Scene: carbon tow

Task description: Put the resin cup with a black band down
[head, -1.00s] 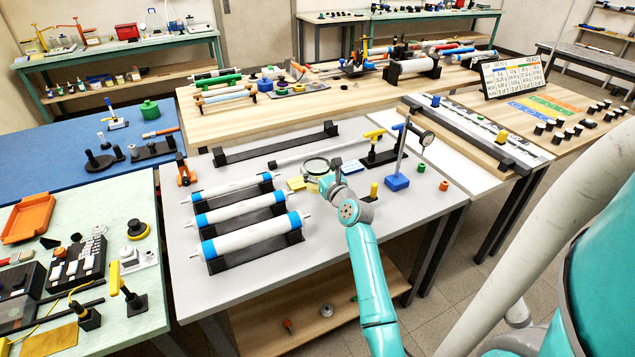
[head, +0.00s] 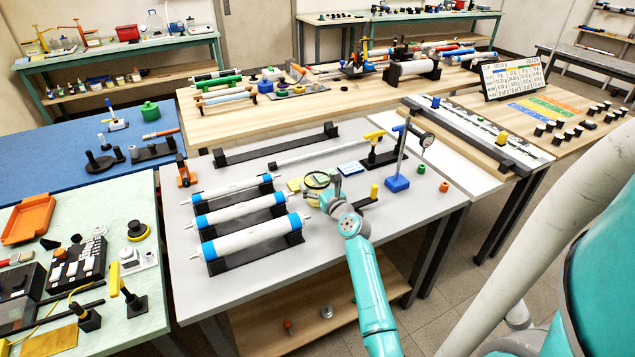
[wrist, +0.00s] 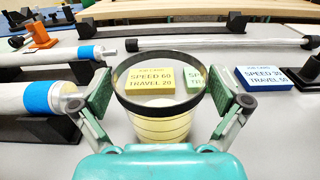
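The resin cup (wrist: 160,126) is clear, with a black band around its rim and a yellowish lower part. It is upright between the two pads of my gripper (wrist: 161,95), which appear shut on its sides. In the head view the cup (head: 318,181) is small and partly hidden by my gripper (head: 326,190), over the grey table. A yellow card (wrist: 149,78) reading SPEED 60 TRAVEL 20 and a green card (wrist: 193,80) stand behind it, partly seen through it. A blue card (wrist: 264,77) reading SPEED 30 TRAVEL 50 is to the right. Whether the cup's base touches anything is hidden.
White rollers with blue ends (head: 245,239) lie on black stands left of my gripper. A metal rod (wrist: 215,43) lies behind the cards.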

